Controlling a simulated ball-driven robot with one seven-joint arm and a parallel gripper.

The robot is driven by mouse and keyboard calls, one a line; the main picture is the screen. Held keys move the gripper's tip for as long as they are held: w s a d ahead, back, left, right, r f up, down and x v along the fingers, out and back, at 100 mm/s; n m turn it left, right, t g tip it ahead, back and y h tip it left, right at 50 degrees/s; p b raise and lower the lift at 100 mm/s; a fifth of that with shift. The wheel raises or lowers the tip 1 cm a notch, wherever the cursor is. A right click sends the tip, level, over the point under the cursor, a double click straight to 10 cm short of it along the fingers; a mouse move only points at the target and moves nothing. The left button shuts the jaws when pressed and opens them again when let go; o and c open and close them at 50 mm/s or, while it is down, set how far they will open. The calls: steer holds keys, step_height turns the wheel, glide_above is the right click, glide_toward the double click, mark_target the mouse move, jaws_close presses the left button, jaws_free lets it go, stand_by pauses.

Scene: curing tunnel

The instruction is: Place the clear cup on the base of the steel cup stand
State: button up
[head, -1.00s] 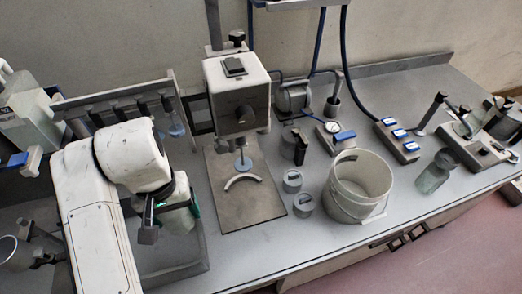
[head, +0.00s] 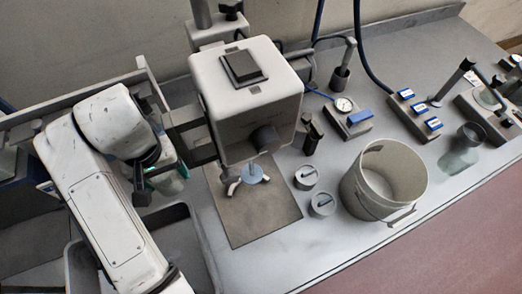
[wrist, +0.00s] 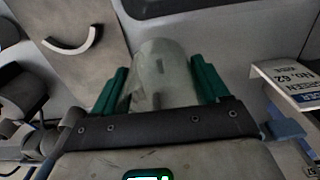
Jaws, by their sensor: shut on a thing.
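My gripper (wrist: 160,88) is shut on a clear cup (wrist: 162,70); its green fingers are on either side of the cup in the wrist view. In the head view the gripper (head: 158,178) is at the left, mostly behind my arm, with part of the cup (head: 172,184) showing. To its right is a flat steel base plate (head: 250,218), with a pale curved stop and a blue disc (head: 252,174) above it. The plate (wrist: 93,68) and stop (wrist: 75,42) also show at upper left in the wrist view. I cannot tell for certain that this is the cup stand.
A white machine head (head: 245,90) overhangs the plate. Two small grey weights (head: 306,178) and a white bucket (head: 385,180) stand right of it. Another clear vessel (head: 462,152) is farther right. A grey tray (head: 185,235) lies beside my arm. The front right counter is fairly clear.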

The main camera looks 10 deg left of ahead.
steer(key=shift+w+a+f+b, duration=0.15)
steer(key=shift+f+b, duration=0.2)
steer(key=shift+f, duration=0.5)
steer(key=shift+f, duration=0.1)
step_height(320, 180, down, 10)
steer(key=shift+r, duration=0.1)
steer(key=o, duration=1)
steer(key=shift+o, duration=0.2)
